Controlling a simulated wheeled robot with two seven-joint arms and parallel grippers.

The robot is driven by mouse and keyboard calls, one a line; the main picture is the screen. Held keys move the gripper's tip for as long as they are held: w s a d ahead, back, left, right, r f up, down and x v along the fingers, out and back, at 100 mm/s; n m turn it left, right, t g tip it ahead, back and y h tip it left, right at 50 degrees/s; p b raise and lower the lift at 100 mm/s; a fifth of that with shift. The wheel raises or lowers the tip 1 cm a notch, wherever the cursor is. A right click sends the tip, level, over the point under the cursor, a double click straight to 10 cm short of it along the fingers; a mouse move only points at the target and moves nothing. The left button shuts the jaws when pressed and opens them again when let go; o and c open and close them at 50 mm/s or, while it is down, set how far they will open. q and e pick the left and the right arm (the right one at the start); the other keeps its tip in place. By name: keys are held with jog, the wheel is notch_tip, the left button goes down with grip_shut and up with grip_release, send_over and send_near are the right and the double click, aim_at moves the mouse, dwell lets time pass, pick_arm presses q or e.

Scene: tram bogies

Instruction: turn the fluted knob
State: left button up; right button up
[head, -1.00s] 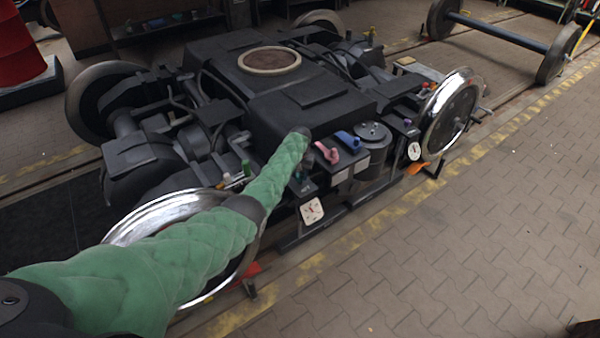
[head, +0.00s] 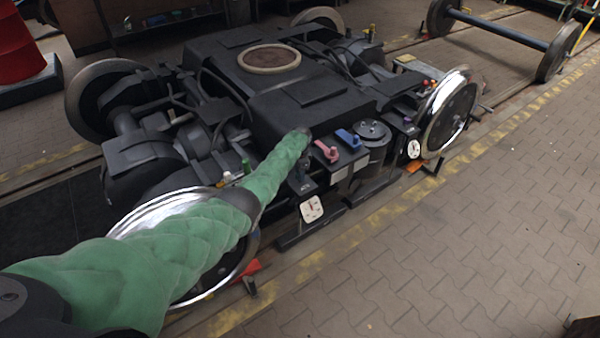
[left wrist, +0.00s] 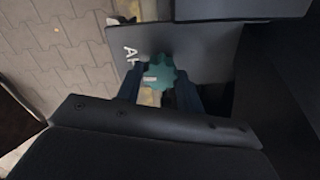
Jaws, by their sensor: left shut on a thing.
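The fluted knob (left wrist: 160,78) is teal with a scalloped rim and a pale mark on its face. It shows in the left wrist view in front of a dark plate (left wrist: 205,48) with white letters. My left gripper (left wrist: 162,92) has a finger on each side of the knob and is shut on it. In the head view my left arm, in a green padded sleeve, reaches to the bogie's near side, and my left gripper (head: 305,165) shows only in part there. The knob is mostly hidden in that view. My right gripper is not in view.
Along the bogie's near side are a red lever (head: 327,152), a blue lever (head: 348,139), a dark cylinder (head: 373,135) and white dials (head: 311,209). Shiny wheels (head: 450,112) stand at both ends. The paved floor (head: 480,240) in front is clear.

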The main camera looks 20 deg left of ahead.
pick_arm(q)
jog(key=m, duration=0.5)
jog(key=shift+m, duration=0.3)
jog(key=m+b, duration=0.1)
jog(key=m, duration=0.4)
jog(key=shift+m+b, duration=0.3)
jog(key=shift+b, duration=0.05)
jog(key=m+b, duration=0.1)
jog(key=m, duration=0.2)
jog(key=shift+m+b, duration=0.35)
jog(key=shift+m, duration=1.45)
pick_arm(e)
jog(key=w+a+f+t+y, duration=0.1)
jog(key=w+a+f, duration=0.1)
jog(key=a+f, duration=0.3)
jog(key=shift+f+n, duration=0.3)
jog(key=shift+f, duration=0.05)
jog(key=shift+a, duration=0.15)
pick_arm(q)
jog(key=o, duration=1)
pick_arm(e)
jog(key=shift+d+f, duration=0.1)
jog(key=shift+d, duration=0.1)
